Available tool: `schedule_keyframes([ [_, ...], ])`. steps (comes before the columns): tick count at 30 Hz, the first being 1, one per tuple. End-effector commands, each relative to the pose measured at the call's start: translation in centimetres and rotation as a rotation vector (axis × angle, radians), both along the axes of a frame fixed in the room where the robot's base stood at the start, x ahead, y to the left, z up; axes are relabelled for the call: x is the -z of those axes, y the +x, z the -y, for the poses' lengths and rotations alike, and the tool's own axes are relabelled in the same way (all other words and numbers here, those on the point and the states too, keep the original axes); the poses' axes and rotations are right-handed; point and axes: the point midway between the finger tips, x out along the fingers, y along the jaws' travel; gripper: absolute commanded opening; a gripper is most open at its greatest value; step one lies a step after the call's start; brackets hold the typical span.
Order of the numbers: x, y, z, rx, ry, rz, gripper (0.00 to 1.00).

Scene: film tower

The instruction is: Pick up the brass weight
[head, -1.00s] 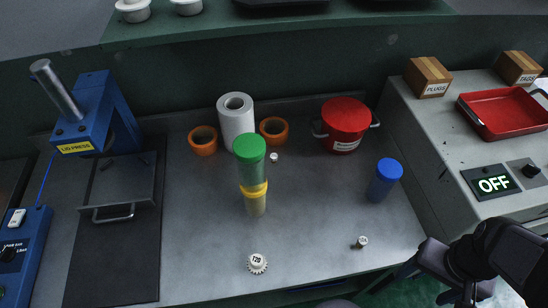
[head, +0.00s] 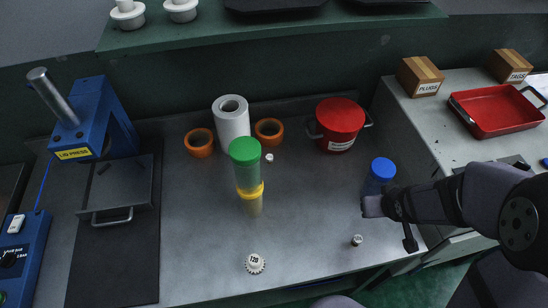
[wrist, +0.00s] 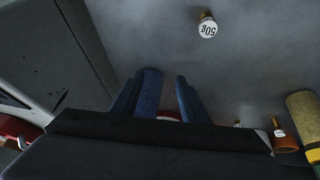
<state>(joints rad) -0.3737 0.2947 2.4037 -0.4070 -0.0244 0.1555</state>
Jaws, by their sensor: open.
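The brass weight (head: 357,240) is small and stands upright on the grey bench near its front edge. In the wrist view the weight (wrist: 207,25) shows a white label reading 50g and lies near the top, beyond the fingers. My gripper (head: 383,208) is open, above the bench behind and to the right of the weight, apart from it. In the wrist view my gripper's dark blue fingers (wrist: 163,92) point up the picture. The blue jar (head: 381,172) is close beside the gripper and partly covered; in the wrist view I cannot clearly separate it from the fingers.
A white toothed piece marked 120 (head: 255,263) stands left of the weight. A green-capped canister (head: 246,175), orange rolls (head: 199,142), a white roll (head: 232,118) and a red pot (head: 340,124) stand farther back. The bench between canister and weight is clear.

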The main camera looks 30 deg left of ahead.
Motion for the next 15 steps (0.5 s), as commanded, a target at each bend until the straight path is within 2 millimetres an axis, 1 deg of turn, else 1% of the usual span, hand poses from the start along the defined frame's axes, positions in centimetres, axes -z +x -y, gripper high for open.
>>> schedule_keyframes([
  [1,0.5,0.0,-3.4,-0.095,0.035,0.026,0.41],
  [2,0.8,0.0,-5.3,-0.147,0.061,0.044,0.41],
  [3,1.1,-0.3,-7.9,-0.216,0.1,0.064,0.41],
  [4,1.6,-0.4,-9.8,-0.26,0.133,0.081,0.41],
  [5,2.6,0.2,-11.4,-0.281,0.169,0.108,0.41],
  [6,3.2,0.7,-13.7,-0.317,0.218,0.143,0.41],
  [8,3.8,1.0,-17.1,-0.373,0.291,0.192,0.41],
  [9,4.1,1.0,-19.3,-0.407,0.34,0.222,0.41],
  [12,4.6,0.6,-23.6,-0.479,0.447,0.29,0.41],
  [15,4.8,0.0,-26.6,-0.529,0.53,0.341,0.41],
])
